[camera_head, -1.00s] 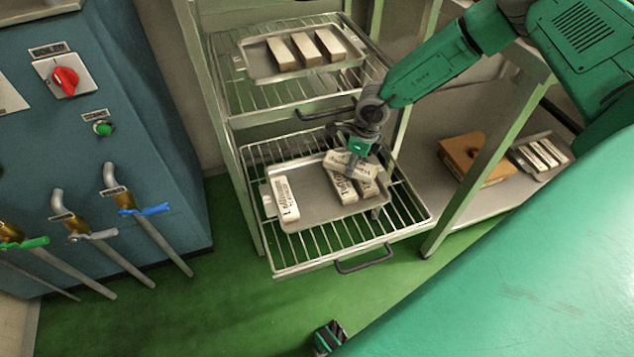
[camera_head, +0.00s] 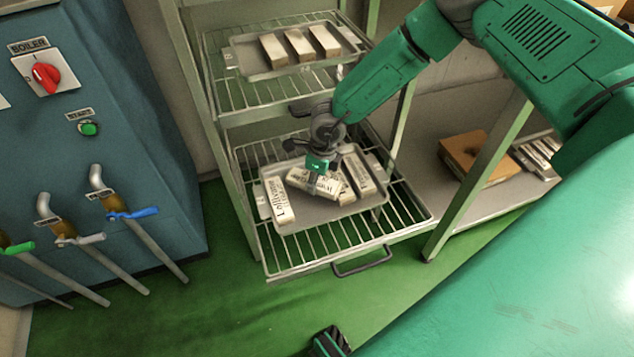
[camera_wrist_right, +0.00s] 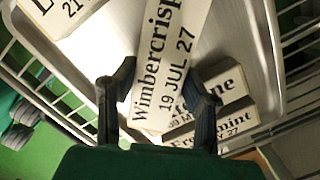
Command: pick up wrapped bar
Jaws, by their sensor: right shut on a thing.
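My right gripper (camera_head: 318,178) is shut on a white wrapped bar (camera_head: 308,184) over the lower tray. In the right wrist view the fingers (camera_wrist_right: 160,100) sit on either side of this bar (camera_wrist_right: 172,50), printed "Wimbercrisp 19 JUL 27". It lies at a slant, one end close to the other bars; I cannot tell whether it touches the tray. Another wrapped bar (camera_head: 279,198) lies at the tray's left. Two more bars (camera_head: 346,192) (camera_head: 361,176) lie at its right, partly hidden by the gripper and held bar.
The metal tray (camera_head: 318,218) rests on a pulled-out wire rack (camera_head: 290,258). An upper rack holds a tray (camera_head: 258,70) with three plain bars (camera_head: 299,46). A green post (camera_head: 470,175) stands at the right. A blue boiler cabinet (camera_head: 150,190) stands at the left.

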